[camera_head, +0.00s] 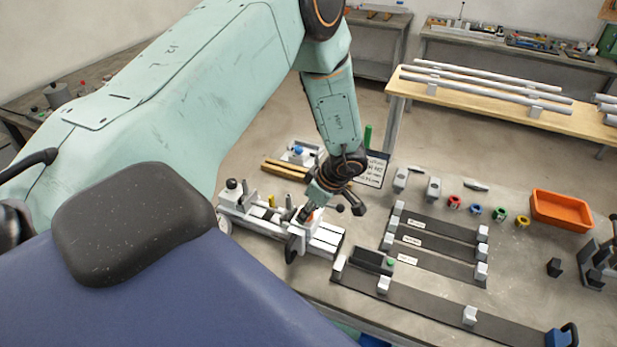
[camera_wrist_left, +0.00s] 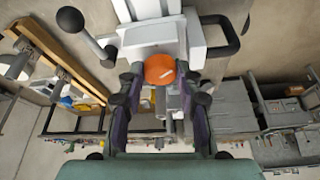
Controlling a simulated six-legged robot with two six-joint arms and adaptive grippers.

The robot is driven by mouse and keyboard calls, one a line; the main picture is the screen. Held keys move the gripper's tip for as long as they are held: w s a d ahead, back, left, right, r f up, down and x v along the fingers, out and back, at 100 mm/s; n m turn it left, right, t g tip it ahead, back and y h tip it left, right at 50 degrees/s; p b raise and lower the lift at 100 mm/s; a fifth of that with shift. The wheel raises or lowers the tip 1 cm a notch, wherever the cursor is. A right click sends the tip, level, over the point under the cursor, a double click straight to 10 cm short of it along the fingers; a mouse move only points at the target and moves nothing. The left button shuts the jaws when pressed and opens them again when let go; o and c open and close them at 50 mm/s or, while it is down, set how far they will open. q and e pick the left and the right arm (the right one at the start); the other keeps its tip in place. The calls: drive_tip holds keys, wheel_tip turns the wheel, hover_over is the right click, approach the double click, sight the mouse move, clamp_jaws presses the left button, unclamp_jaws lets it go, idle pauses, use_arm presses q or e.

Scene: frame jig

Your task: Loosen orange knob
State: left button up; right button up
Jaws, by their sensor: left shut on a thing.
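The orange knob (camera_wrist_left: 160,68) sits on a white and grey clamp fixture (camera_wrist_left: 152,37) in the left wrist view, with a pale mark on its face. My left gripper (camera_wrist_left: 162,82) has a dark finger on each side of the knob and is shut on it. In the head view my left gripper (camera_head: 306,213) reaches down onto the white jig (camera_head: 323,238) on the bench, and the fingers mostly hide the knob there. My right gripper is not in view.
A black loop handle (camera_head: 291,249) and a ball-ended lever (camera_wrist_left: 72,20) stick out close to the gripper. Dark strips with grey blocks (camera_head: 440,228) lie to the right. Coloured rings and an orange bin (camera_head: 561,211) sit farther right.

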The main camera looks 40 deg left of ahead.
use_arm(q)
drive_tip(key=shift+w+f+n+g, duration=0.15)
drive_tip(key=shift+n+g, duration=0.15)
drive_tip(key=shift+n, duration=0.7)
drive_tip(key=shift+n+g+h+b, duration=0.3)
drive_tip(key=shift+n+b, duration=0.5)
drive_tip(key=shift+n, duration=0.1)
drive_tip(key=n+b, duration=0.1)
drive_tip(key=n, duration=0.1)
drive_tip(key=n+g+b, duration=0.1)
drive_tip(key=n+b, duration=0.1)
drive_tip(key=shift+w+a+h, duration=0.15)
drive_tip(key=shift+h, duration=0.25)
drive_tip(key=shift+n+g+b, duration=0.4)
drive_tip(key=shift+n+b, duration=0.2)
drive_tip(key=shift+n, duration=0.3)
drive_tip(key=shift+h, duration=0.3)
drive_tip(key=o, duration=1.1)
drive_tip(key=shift+o, duration=0.2)
drive_tip(key=shift+r, duration=0.2)
